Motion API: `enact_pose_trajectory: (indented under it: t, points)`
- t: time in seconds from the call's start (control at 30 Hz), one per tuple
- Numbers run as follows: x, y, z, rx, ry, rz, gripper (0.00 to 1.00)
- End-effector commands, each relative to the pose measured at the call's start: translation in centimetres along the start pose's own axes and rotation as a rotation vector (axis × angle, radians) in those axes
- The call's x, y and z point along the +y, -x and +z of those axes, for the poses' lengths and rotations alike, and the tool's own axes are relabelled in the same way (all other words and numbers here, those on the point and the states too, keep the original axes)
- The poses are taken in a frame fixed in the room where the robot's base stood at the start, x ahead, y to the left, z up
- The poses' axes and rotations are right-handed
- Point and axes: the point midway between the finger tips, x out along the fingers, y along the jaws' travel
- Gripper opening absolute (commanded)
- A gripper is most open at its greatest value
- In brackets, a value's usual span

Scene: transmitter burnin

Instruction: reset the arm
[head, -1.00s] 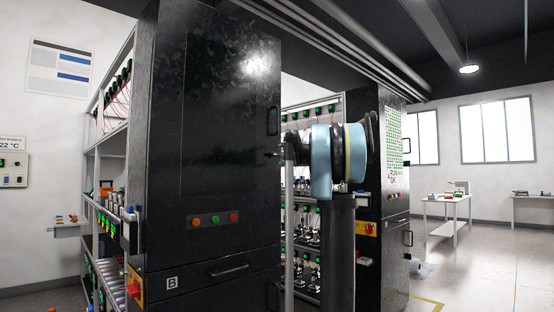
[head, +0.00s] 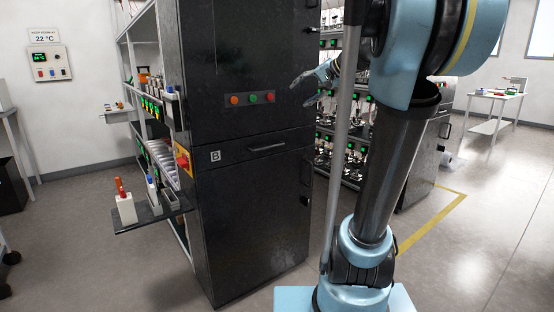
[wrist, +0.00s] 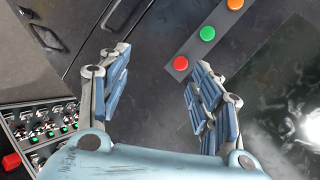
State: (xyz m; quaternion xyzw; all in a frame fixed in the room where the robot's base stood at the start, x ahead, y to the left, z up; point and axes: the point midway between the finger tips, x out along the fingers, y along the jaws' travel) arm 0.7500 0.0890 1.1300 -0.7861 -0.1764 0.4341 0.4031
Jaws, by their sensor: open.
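My gripper (head: 314,80) shows in the head view beside the black cabinet (head: 250,190) marked B, partly behind my arm and a thin grey pole. In the wrist view my gripper (wrist: 160,90) is open, its two blue-padded fingers spread apart with nothing between them. Beyond the fingers is the dark cabinet front with a strip of red, green and orange buttons (wrist: 207,34). I cannot tell the exact gap between the fingertips and the cabinet.
A shelf (head: 150,218) with small red and blue items juts out left of the cabinet. Racks with green lights (head: 335,130) stand behind my arm. A white table (head: 495,97) is far right. The floor (head: 480,230) at right is clear, with a yellow line.

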Motion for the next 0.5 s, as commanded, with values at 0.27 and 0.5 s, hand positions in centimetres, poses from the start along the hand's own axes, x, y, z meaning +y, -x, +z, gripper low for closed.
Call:
enact_pose_trajectory:
  t: [0.27, 0.5]
  points:
    - [11.2, -0.5, 13.6, -0.14, 0.16, 0.26, 0.58]
    - [22.1, 0.6, 23.3, -0.244, 0.287, 0.496, 0.58]
